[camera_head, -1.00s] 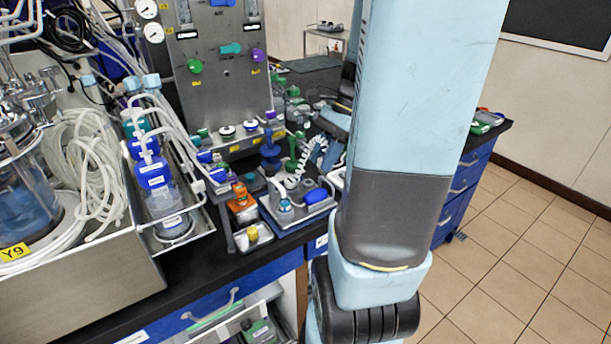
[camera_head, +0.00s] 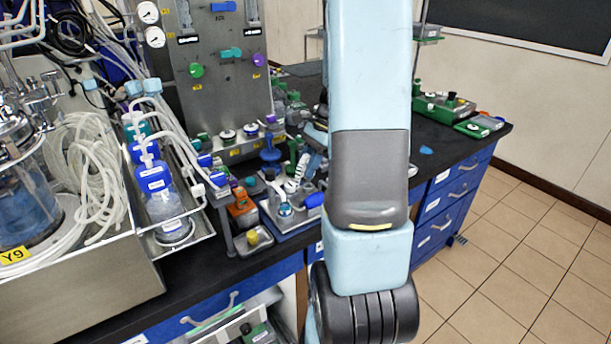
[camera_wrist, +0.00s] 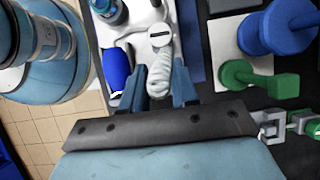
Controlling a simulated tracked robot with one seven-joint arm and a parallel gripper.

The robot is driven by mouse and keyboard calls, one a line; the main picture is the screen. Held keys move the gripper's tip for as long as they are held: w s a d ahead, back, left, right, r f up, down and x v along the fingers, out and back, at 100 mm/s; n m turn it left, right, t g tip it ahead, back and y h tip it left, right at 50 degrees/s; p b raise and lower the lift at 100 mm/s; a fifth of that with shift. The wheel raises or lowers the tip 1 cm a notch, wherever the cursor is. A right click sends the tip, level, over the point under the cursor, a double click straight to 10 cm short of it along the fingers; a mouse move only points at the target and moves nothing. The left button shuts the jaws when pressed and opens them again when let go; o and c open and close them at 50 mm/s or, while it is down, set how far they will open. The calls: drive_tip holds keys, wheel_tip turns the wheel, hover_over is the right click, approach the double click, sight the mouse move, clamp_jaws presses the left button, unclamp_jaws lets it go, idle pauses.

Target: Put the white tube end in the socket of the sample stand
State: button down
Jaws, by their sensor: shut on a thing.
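In the wrist view my gripper (camera_wrist: 155,72) has its two blue fingers on either side of a white coiled tube (camera_wrist: 159,78), shut on it. The tube's white end (camera_wrist: 160,38) lies just beyond the fingertips, over a pale metal plate. That plate seems to belong to the sample stand (camera_head: 275,214), which stands on the bench in the head view. It carries a teal-capped bottle (camera_wrist: 108,10) and a blue cylinder (camera_wrist: 117,68), close left of the fingers. The white coil also shows in the head view (camera_head: 300,167). I cannot make out the socket clearly.
Blue (camera_wrist: 262,32) and green (camera_wrist: 245,75) knobbed pieces stand right of my gripper in the wrist view. In the head view, a metal rack with blue-capped bottles (camera_head: 157,180) stands left of the stand, and a steel valve panel (camera_head: 222,85) rises behind.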

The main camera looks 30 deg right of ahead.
drive_tip(key=shift+w+f, duration=0.3)
drive_tip(key=shift+f, duration=1.55)
drive_tip(key=c, duration=0.9)
unclamp_jaws()
drive_tip(key=shift+o, duration=0.2)
drive_tip(key=v, duration=1.2)
drive_tip(key=s+a+r+n+t+h, duration=0.2)
drive_tip(key=s+a+r+n, duration=0.5)
drive_tip(key=a, duration=0.4)
drive_tip(key=s+a+r+n+t+h, duration=0.3)
drive_tip(key=s+a+r+n, duration=0.4)
drive_tip(key=s+a+n, duration=0.3)
drive_tip(key=shift+a+n+t, duration=0.3)
drive_tip(key=shift+a+n, duration=0.1)
drive_tip(key=shift+n, duration=0.1)
